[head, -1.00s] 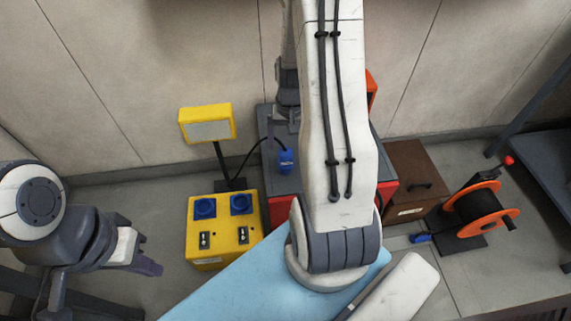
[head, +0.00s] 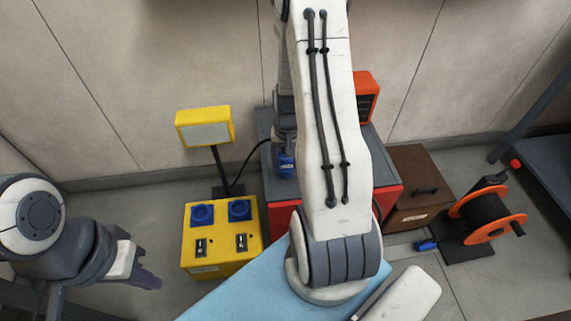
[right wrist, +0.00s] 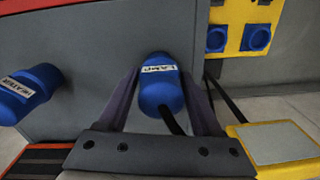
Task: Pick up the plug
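A blue plug labelled LAMP (right wrist: 160,85) stands between the two fingers of my right gripper (right wrist: 161,75) in the right wrist view, its dark cable toward the camera. The fingers are on both sides of it, with narrow gaps showing, so the gripper looks open. In the head view this plug (head: 285,167) shows just below my right gripper (head: 284,150), over the grey top of the red-sided cabinet. A second blue plug labelled HEATER (right wrist: 28,90) is at the left of the wrist view. My left gripper (head: 148,279) is at lower left, away from the plugs; its opening is unclear.
A yellow box (head: 222,250) with two blue sockets stands left of the cabinet (head: 285,205). A yellow lamp (head: 204,127) stands behind the box. An orange cable reel (head: 487,215), another blue plug (head: 426,245) and a brown box (head: 418,180) are at right.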

